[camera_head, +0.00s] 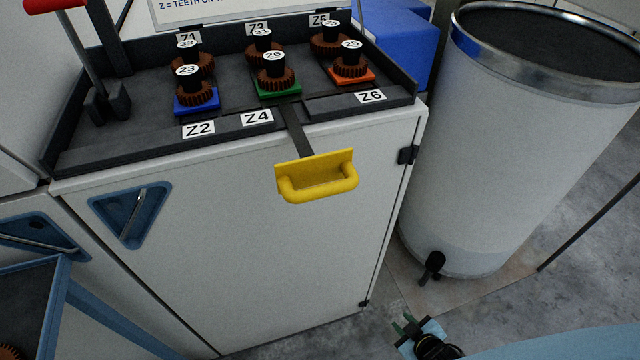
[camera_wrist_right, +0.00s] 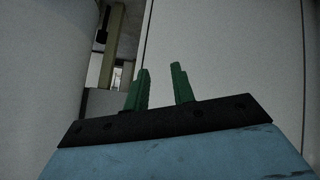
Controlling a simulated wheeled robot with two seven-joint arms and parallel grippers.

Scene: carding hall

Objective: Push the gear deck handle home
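The gear deck handle (camera_head: 317,177) is a yellow grip on a dark bar (camera_head: 297,131). It sticks out over the front edge of the black gear deck (camera_head: 150,139), in front of the white cabinet. My right gripper (camera_head: 404,323) is low at the bottom of the head view, below and to the right of the handle, well apart from it. In the right wrist view its two green fingers (camera_wrist_right: 160,86) stand apart with nothing between them. The handle does not show in the wrist view. My left gripper is not in view.
Several brown gears (camera_head: 276,78) stand on blue, green and orange plates on the deck. A red-topped lever (camera_head: 80,50) rises at the deck's left. A large white can (camera_head: 510,150) stands right of the cabinet (camera_head: 250,260). A blue-framed cart (camera_head: 62,290) is at lower left.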

